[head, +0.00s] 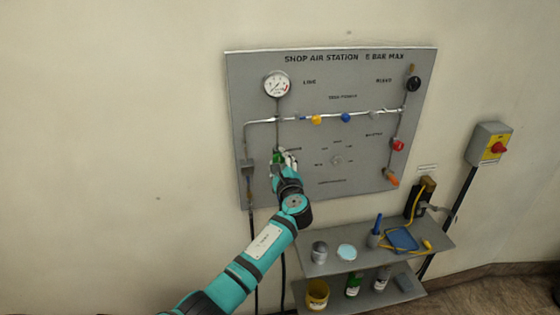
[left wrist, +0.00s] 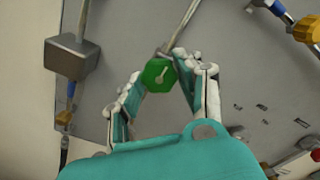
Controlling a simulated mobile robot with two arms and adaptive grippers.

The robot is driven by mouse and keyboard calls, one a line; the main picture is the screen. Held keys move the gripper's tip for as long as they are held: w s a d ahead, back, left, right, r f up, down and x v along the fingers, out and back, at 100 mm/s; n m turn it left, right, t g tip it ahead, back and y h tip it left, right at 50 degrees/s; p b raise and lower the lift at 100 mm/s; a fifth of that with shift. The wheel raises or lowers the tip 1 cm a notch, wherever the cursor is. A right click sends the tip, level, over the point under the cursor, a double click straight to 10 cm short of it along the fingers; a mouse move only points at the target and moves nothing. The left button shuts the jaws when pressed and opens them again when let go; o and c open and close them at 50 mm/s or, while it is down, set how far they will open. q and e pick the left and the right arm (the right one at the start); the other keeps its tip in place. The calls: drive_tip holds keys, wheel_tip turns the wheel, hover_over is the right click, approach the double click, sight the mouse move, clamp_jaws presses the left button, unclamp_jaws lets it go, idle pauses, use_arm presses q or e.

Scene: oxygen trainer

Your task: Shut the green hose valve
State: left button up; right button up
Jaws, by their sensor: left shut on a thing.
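The green hose valve (head: 277,157) is a small green knob on the left part of the grey panel (head: 310,80), below the gauge. In the left wrist view its green face (left wrist: 158,75) shows a pale pointer mark and sits on a metal pipe. My left gripper (head: 287,160) reaches up to it from below. In the left wrist view the fingers (left wrist: 160,72) are on both sides of the knob, shut on it. In the head view the gripper covers part of the knob. My right gripper is not in view.
A gauge (head: 277,84), yellow knob (head: 316,120), blue knob (head: 345,117), black knob (head: 413,84), red knob (head: 398,145) and orange part (head: 391,179) are on the panel. A shelf (head: 320,264) with several items stands below right. A yellow switch box (head: 488,144) is at right.

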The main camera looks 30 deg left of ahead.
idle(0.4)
use_arm(q)
drive_tip(key=o, duration=1.1)
drive_tip(key=shift+w, duration=0.1)
drive_tip(key=shift+o, duration=0.2)
drive_tip(key=shift+d, duration=0.1)
drive_tip(key=v, duration=1.2)
